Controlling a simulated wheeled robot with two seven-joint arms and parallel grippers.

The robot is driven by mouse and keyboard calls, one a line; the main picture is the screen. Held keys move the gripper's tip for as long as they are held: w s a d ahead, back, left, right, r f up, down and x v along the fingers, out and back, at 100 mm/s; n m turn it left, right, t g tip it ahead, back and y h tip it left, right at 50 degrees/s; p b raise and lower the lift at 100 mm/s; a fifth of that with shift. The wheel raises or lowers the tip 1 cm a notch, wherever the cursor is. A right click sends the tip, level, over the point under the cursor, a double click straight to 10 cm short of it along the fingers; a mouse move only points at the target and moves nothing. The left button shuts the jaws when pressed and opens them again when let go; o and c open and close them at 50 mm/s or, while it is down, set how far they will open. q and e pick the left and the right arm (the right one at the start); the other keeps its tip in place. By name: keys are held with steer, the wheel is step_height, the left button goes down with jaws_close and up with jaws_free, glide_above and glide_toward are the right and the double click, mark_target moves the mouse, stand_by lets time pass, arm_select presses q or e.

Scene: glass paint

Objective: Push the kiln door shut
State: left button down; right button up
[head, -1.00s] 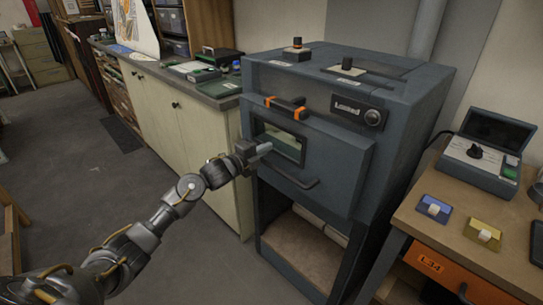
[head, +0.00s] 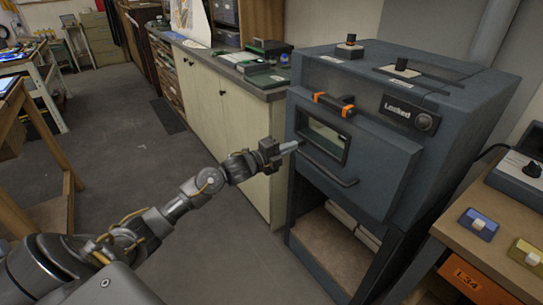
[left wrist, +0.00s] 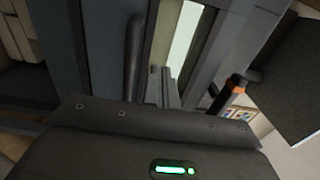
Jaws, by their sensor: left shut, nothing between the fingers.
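The dark blue-grey kiln (head: 440,150) stands right of centre in the head view. Its front door (head: 375,172) has a small window (head: 325,137), a bar handle (head: 330,174) below it and an orange-and-black latch (head: 334,104) above. The door face sits a little proud of the body; I cannot tell whether it is fully closed. A label above reads "Locked". My left gripper (head: 290,147) is shut and empty, its tip at the window's left edge; contact is unclear. In the left wrist view the fingers (left wrist: 162,88) point at the window between handle (left wrist: 134,55) and latch (left wrist: 229,92).
A cream cabinet (head: 230,130) with a dark counter stands left of the kiln. The floor (head: 125,160) at left is open.

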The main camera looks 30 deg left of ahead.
arm_select(q)
steer(key=f+b+v, duration=0.1)
steer(key=v, duration=0.6)
steer(key=shift+a, duration=0.1)
steer(key=shift+f, duration=0.1)
